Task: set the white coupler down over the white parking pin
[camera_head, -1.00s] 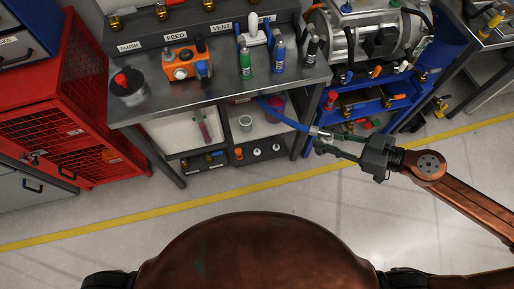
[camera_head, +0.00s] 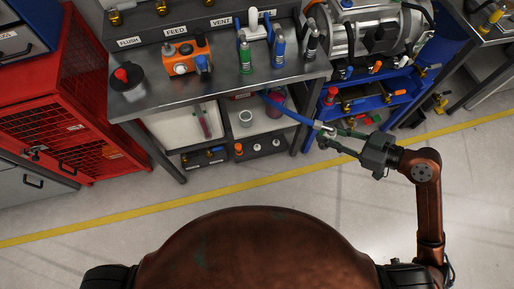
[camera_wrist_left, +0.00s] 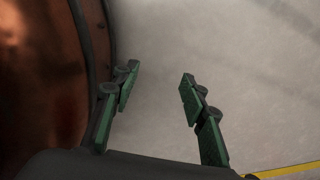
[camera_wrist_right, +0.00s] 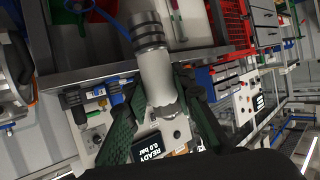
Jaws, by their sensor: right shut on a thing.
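My right gripper (camera_head: 327,134) is shut on a pale coupler (camera_head: 322,126) at the end of a blue hose (camera_head: 287,112), held in front of the bench's right leg. In the right wrist view the coupler (camera_wrist_right: 156,72) is a whitish-grey cylinder with dark rings, between the green fingers. A dark strip on the bench's lower shelf carries small round caps: an orange one (camera_head: 239,149) and pale ones (camera_head: 257,146). I cannot tell which, if any, is the white parking pin. My left gripper (camera_wrist_left: 158,82) is open and empty above bare floor in the left wrist view.
A blue cart (camera_head: 375,105) with a motor stands right of the bench. A red cabinet (camera_head: 70,105) is at left. The floor (camera_head: 330,210) in front is clear.

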